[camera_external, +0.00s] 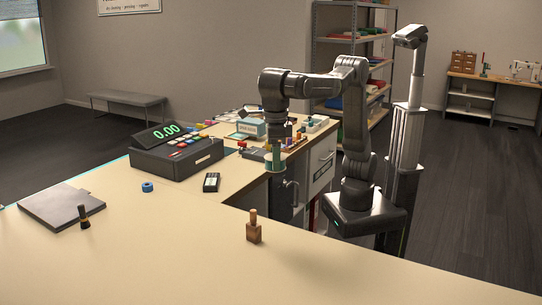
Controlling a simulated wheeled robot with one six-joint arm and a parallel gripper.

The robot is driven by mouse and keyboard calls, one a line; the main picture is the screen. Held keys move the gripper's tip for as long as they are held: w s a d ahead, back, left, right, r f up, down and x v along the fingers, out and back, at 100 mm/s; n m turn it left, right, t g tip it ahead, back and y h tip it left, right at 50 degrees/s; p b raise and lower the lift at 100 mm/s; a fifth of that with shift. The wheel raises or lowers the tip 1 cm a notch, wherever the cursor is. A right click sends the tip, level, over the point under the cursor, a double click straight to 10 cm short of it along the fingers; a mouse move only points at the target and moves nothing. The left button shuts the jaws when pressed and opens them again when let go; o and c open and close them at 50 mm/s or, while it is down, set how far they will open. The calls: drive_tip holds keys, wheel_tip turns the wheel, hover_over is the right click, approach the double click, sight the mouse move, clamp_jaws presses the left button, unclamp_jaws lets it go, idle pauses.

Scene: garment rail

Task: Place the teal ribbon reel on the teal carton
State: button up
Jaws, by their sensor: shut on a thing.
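My gripper (277,146) points down over the inner edge of the counter, right of the cash register. It is shut on the teal ribbon reel (275,163), a small greenish-teal spool that hangs beneath it. The fingers are small and dark here, so their exact grip is hard to see. The teal carton (250,128), a pale teal box, stands on the counter further back, to the left of my gripper. The reel is apart from the carton.
A cash register (177,149) stands left of the gripper. Small coloured items (295,142) crowd near the gripper. The front counter is mostly clear.

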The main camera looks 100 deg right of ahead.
drive_tip(key=w+d+m+p, duration=0.1)
drive_tip(key=w+d+m, duration=0.1)
drive_tip(key=w+d, duration=0.45)
drive_tip(key=w+d+m, duration=0.1)
drive_tip(key=w+d, duration=0.2)
drive_tip(key=d, duration=0.7)
drive_tip(key=w+d+m+p, duration=0.15)
drive_tip(key=w+d, duration=0.25)
drive_tip(key=d, duration=0.4)
drive_tip(key=w+d+m, duration=0.1)
drive_tip(key=d+m, duration=0.3)
drive_tip(key=d, duration=2)
drive_tip(key=m+p, duration=0.4)
drive_tip(key=m, duration=0.3)
hover_over(258, 123)
drive_tip(key=f, duration=1)
drive_tip(key=f+p, duration=0.1)
drive_tip(key=f, duration=0.4)
drive_tip(key=shift+a, duration=0.3)
drive_tip(key=shift+f, duration=0.15)
